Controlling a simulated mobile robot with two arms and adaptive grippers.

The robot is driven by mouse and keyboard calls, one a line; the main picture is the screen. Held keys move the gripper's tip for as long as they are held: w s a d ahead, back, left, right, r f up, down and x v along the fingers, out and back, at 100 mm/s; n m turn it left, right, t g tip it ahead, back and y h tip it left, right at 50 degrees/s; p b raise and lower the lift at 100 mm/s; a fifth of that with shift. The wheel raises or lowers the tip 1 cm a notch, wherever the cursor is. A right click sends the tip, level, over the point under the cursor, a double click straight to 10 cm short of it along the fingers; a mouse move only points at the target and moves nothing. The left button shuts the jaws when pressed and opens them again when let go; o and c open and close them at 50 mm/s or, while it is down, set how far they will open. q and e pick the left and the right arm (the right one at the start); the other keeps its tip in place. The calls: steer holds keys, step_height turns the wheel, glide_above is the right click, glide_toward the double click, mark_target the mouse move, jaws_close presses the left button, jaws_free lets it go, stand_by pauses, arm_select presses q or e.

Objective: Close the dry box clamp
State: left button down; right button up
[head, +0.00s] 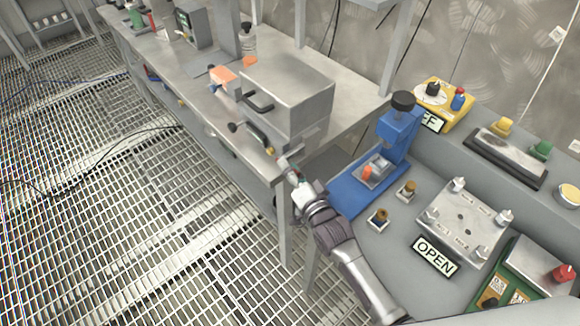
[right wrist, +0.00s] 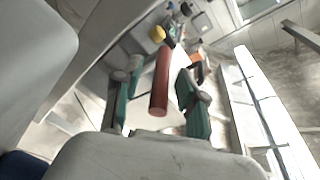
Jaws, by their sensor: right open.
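The dry box (head: 300,92) is a grey metal box with a black handle on its front, standing on the steel bench in the head view. The clamp (head: 258,138) is low on its front, with a dark lever part and a black knob at its left end. My right gripper (head: 284,162) is beside the clamp, at the box's near corner. In the right wrist view a red cylindrical grip (right wrist: 160,84) lies between the open green-padded fingers (right wrist: 156,103), with gaps on both sides. It looks like the clamp's lever grip. My left gripper is not in view.
A blue press (head: 385,150) stands right of my right arm. An orange-topped item (head: 222,76) lies left of the box. The grated floor at left is clear apart from cables.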

steer(key=shift+w, duration=0.1)
jaws_close()
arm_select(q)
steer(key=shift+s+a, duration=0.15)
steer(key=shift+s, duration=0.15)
